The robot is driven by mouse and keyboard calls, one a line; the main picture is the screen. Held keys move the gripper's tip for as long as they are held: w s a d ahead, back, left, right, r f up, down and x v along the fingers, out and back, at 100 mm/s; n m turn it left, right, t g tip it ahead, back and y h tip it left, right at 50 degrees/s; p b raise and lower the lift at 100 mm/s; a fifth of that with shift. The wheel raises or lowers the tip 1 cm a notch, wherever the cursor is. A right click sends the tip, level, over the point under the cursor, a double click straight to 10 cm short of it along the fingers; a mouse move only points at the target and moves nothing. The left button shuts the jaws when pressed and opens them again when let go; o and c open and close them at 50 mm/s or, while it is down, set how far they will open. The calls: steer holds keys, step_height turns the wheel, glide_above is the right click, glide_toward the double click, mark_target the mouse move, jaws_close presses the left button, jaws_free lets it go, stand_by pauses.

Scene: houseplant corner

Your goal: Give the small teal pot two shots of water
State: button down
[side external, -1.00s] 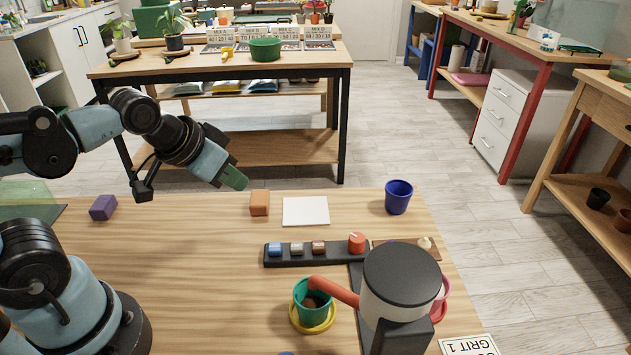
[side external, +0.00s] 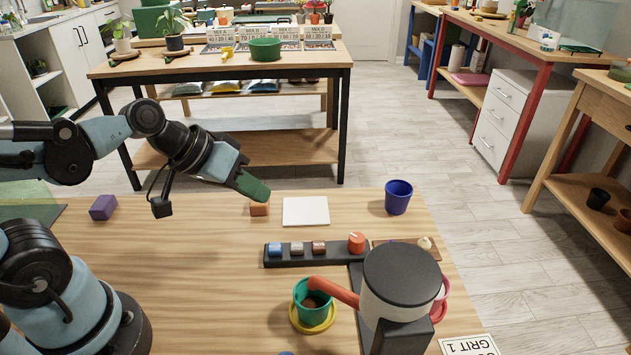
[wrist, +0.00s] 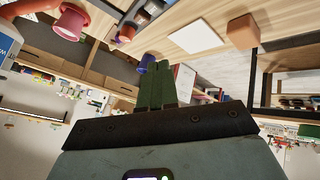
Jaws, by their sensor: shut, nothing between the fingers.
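The small teal pot (side external: 305,295) stands on a yellow saucer (side external: 327,323) and holds brown soil. The orange-red spout (side external: 335,291) of the grey-topped dispenser (side external: 400,290) reaches over its rim. A black control strip (side external: 335,253) behind them carries a blue button (side external: 275,248), a grey button (side external: 297,247), a brown button (side external: 319,247) and an orange-red knob (side external: 356,242).
A white square pad (side external: 306,211) lies right of the brown block, and a blue cup (side external: 398,197) stands farther right. A purple block (side external: 103,207) sits at the left. The wood between my base and the saucer is clear.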

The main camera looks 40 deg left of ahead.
mark_target(269, 246)
steer(key=shift+w+d+r+n+h, duration=0.15)
steer(key=shift+d+n+h, duration=0.05)
steer(key=shift+d+h, duration=0.2)
steer(key=shift+w+d+r+n+h, duration=0.1)
steer(key=shift+d+n+h, duration=0.1)
steer(key=shift+d+h, duration=0.2)
steer(key=shift+t, duration=0.3)
steer(key=shift+f, duration=4.4)
steer(key=shift+r, duration=2.5)
